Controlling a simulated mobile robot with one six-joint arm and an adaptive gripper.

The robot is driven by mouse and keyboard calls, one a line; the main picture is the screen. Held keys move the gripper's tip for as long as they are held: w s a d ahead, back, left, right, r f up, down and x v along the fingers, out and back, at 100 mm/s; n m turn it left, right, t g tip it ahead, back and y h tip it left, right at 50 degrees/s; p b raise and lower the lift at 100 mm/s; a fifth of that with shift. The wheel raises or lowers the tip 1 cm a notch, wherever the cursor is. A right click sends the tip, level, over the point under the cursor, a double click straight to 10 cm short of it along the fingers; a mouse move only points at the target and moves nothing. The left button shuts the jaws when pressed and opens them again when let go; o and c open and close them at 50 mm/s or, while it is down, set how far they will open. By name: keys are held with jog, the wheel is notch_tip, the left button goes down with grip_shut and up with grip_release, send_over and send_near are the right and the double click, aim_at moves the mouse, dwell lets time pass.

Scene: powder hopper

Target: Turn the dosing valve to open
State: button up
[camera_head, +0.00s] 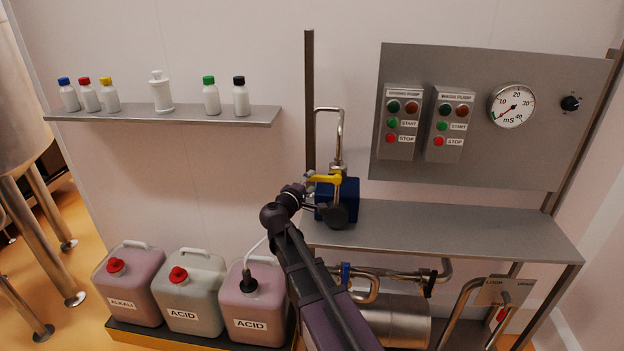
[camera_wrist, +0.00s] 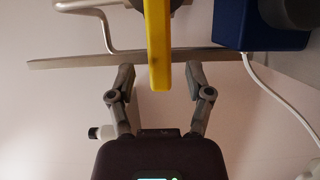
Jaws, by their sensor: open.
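The dosing valve's yellow handle (camera_head: 323,179) sits above the blue pump body (camera_head: 349,190) and points left in the head view. In the wrist view the yellow handle (camera_wrist: 160,60) runs down from the top edge, and its end lies between my fingertips. My gripper (camera_wrist: 161,76) is open, with one finger on each side of the handle and a visible gap on both sides. In the head view my gripper (camera_head: 308,190) is small and partly hidden by my wrist, right at the handle.
A bent steel pipe (camera_head: 340,124) rises behind the valve, beside a vertical post (camera_head: 309,80). The steel bench (camera_head: 450,228) extends right below a control panel (camera_head: 560,150). Several canisters, including a grey one (camera_head: 196,297), stand at lower left. A white cable (camera_wrist: 262,85) hangs at right.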

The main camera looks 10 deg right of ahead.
aim_at(313, 180)
jog(key=shift+x, duration=1.5)
grip_shut()
jog(key=shift+a, duration=0.1)
